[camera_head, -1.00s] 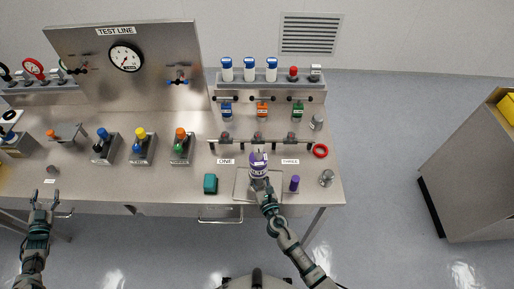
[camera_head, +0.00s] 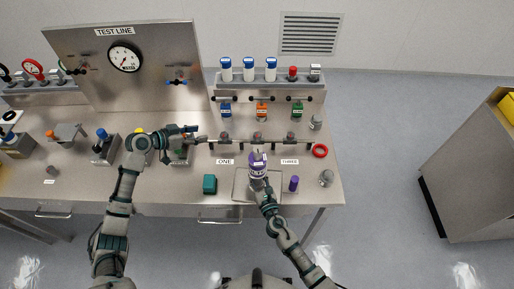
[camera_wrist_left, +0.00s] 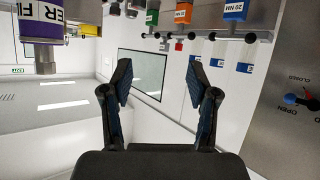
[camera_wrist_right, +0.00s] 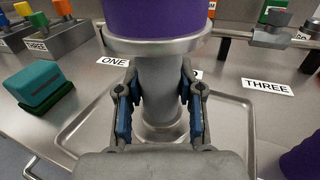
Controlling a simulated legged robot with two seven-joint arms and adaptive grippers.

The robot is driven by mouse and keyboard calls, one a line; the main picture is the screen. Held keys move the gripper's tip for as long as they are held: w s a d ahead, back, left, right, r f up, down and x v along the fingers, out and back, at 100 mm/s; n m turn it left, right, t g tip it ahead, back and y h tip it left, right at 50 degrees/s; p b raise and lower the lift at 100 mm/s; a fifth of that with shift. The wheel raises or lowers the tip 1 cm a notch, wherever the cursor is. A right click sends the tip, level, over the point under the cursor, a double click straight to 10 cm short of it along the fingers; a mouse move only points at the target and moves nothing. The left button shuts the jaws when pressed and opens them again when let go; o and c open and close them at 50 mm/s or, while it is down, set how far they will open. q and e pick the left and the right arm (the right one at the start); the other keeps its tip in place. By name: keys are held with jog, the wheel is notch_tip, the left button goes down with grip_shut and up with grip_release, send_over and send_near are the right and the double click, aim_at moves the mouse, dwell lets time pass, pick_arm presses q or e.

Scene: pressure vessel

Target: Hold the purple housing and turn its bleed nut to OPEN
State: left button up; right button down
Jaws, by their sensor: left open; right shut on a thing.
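The purple housing (camera_head: 258,160) with a white label stands over the tray in front of the pipe row. My right gripper (camera_wrist_right: 158,105) is shut on the grey metal neck below its purple body (camera_wrist_right: 155,18). My left gripper (camera_head: 194,132) is raised over the bench, left of the housing and apart from it. In the left wrist view its jaws (camera_wrist_left: 158,80) are open and empty.
A shallow metal tray (camera_wrist_right: 75,125) lies under the housing. A teal block (camera_head: 210,184) is left of it and a purple cylinder (camera_head: 294,184) right of it. Pipework (camera_head: 282,139) runs behind. Valve blocks (camera_head: 105,148) stand near my left arm. The front left bench is mostly clear.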

aim_at(256, 149)
pick_arm(q)
jog(key=s+d+r+m+g+h, duration=0.3)
jog(key=s+d+r+m+g, duration=0.4)
jog(key=s+d, duration=0.35)
jog(key=shift+t, duration=0.3)
jog(key=x, duration=1.1)
jog(key=shift+w+d+r, duration=0.25)
jog(key=shift+w+d, duration=0.1)
jog(key=shift+d, duration=0.2)
grip_shut()
